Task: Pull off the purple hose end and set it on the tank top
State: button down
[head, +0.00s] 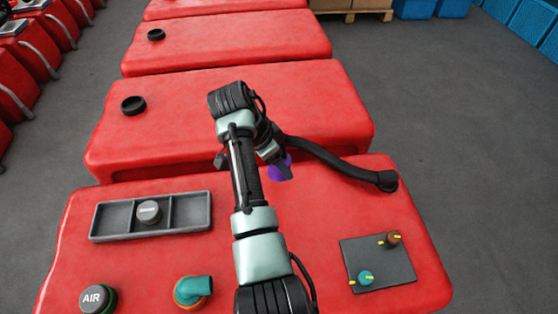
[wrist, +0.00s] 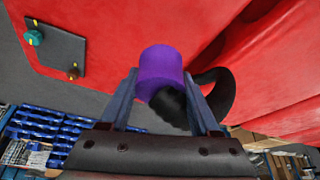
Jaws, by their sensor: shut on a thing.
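The purple hose end (head: 275,171) is above the far edge of the front red tank (head: 320,230) in the head view, partly covered by my gripper (head: 283,172). In the wrist view the purple hose end (wrist: 160,64) sits between both fingers of my gripper (wrist: 160,78), which is shut on it. The black hose (head: 335,158) runs from the purple end to a black fitting at the tank's right side. The hose (wrist: 216,88) bends behind the right finger in the wrist view. I cannot tell whether the purple end touches a port or the tank.
The front tank carries a grey three-compartment tray (head: 112,219) with a round cap (head: 149,212), an AIR cap (head: 97,298), a teal elbow (head: 194,289) and a dark valve panel (head: 376,266). More red tanks (head: 240,105) stand behind. Bare red top lies right of my arm.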

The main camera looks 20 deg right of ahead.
jog(key=shift+f, duration=0.1)
dwell(0.3)
jog(key=shift+f+b, duration=4.6)
jog(key=shift+f, duration=2.05)
jog(key=shift+c, duration=0.2)
grip_release()
jog(key=shift+o, duration=0.2)
jog(key=shift+r, duration=0.15)
notch_tip(320, 180, up, 8)
jog(key=p, duration=0.7)
